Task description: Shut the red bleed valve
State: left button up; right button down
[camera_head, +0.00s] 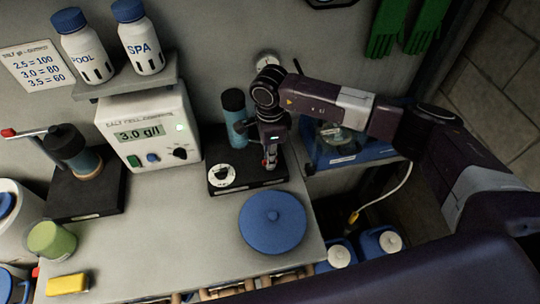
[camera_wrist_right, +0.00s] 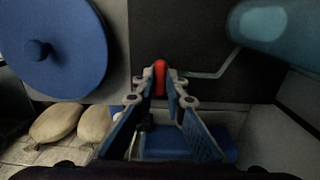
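The red bleed valve (camera_wrist_right: 160,70) shows in the right wrist view as a small red handle in front of the black base. In the head view only a little red (camera_head: 270,149) shows beside the fingers above the black base (camera_head: 247,189). My right gripper (camera_head: 270,163) points down there; in the right wrist view its fingertips (camera_wrist_right: 161,84) lie close on both sides of the red handle and appear shut on it. The valve's body is mostly hidden by the gripper. My left gripper is in neither view.
A round blue lid (camera_head: 272,222) lies in front of the base. The salt cell meter (camera_head: 148,125) and a black pump with a red-tipped lever (camera_head: 67,148) are left. A blue bin (camera_head: 345,150) is right.

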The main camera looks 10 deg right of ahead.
dwell(0.3)
jog(key=m+b, duration=0.2)
jog(key=shift+f+b, duration=0.2)
jog(key=shift+b, duration=0.1)
jog(key=m+b, duration=0.3)
jog(key=shift+m, duration=0.4)
jog(key=m+b, duration=0.6)
jog(key=m, duration=0.2)
jog(key=shift+r+b, duration=0.1)
jog(key=shift+b, duration=0.25)
jog(key=shift+r+m+b, duration=0.15)
jog(key=shift+m+b, duration=1)
jog(key=shift+m, duration=0.95)
jog(key=c, duration=2)
grip_release()
